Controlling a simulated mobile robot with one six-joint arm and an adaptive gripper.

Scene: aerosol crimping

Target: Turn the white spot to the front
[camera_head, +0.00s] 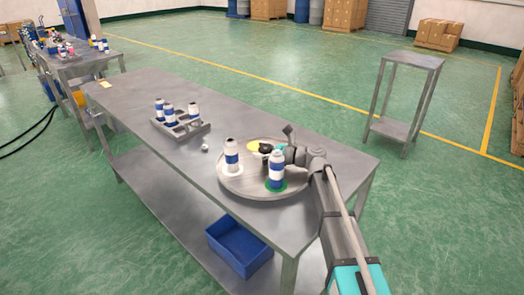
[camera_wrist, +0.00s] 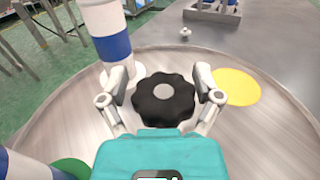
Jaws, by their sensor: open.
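A round grey turntable (camera_head: 250,184) lies on the steel table. It has a white spot (camera_head: 232,173) at its left, a green spot (camera_head: 293,186) at its near right and a yellow spot (camera_head: 254,145) at its far side. A blue-and-white can (camera_head: 231,155) stands on the white spot and another (camera_head: 276,171) on the green spot. The yellow spot (camera_wrist: 237,87) is bare. A black scalloped knob (camera_wrist: 163,99) is at the turntable's middle. My gripper (camera_wrist: 163,82) is open, with one finger on each side of the knob; whether they touch it I cannot tell.
A grey tray (camera_head: 187,132) with several cans stands further left on the table, and a small metal part (camera_head: 205,148) lies near the turntable. A blue crate (camera_head: 238,248) sits on the lower shelf. The table's far left is mostly clear.

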